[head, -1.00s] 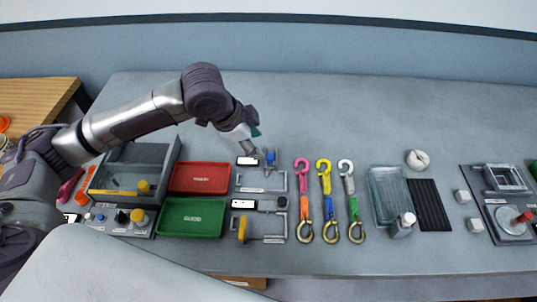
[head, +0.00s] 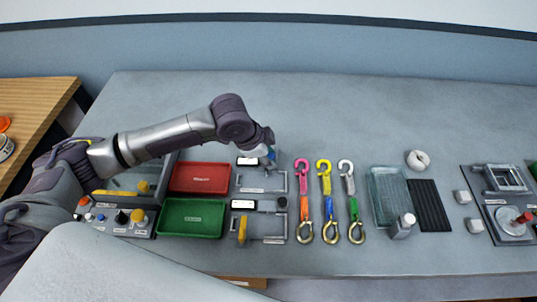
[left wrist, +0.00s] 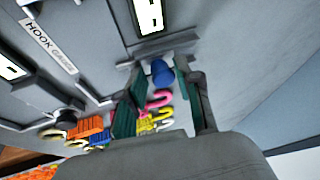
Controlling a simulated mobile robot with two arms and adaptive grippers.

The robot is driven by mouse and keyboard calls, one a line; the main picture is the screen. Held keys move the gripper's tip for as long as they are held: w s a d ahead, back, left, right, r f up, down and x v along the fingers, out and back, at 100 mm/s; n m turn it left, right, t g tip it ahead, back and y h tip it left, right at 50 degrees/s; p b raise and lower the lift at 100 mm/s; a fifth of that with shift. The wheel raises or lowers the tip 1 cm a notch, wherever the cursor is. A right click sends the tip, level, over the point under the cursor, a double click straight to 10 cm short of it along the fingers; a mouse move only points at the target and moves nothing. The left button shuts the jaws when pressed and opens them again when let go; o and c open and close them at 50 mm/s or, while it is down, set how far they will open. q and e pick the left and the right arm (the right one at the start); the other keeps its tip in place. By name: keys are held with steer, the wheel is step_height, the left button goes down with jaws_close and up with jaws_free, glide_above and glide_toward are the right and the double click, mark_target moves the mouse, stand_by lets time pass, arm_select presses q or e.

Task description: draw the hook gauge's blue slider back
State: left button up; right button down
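The hook gauge (head: 262,190) is a grey plate with a white display and a bracket, right of the red tray. Its blue slider (head: 271,154) shows only partly beside my left gripper (head: 266,147), which is over the gauge's far end. In the left wrist view the blue slider (left wrist: 162,73) is a short round knob. The green-padded fingers of the left gripper (left wrist: 160,80) stand apart on either side of it, with gaps visible. The label "HOOK GAUGE" (left wrist: 48,45) is at upper left there. My right gripper is not in view.
A second gauge (head: 262,232) with a yellow slider lies just in front. Red (head: 200,178) and green (head: 192,218) trays are to the left. Several hooked straps (head: 325,200) lie close on the right. The table behind the gauge is clear.

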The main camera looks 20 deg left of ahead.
arm_select(q)
jaws_close()
steer(key=shift+w+a+r+p, duration=0.1)
steer(key=shift+w+a+p, duration=0.05)
steer(key=shift+w+p, duration=0.3)
steer(key=shift+w+a+r+p, duration=0.1)
steer(key=shift+w+p, duration=0.1)
steer(key=shift+w, duration=0.3)
steer(key=shift+w+a+f, duration=0.1)
steer(key=shift+w+f, duration=0.05)
steer(key=shift+w, duration=0.15)
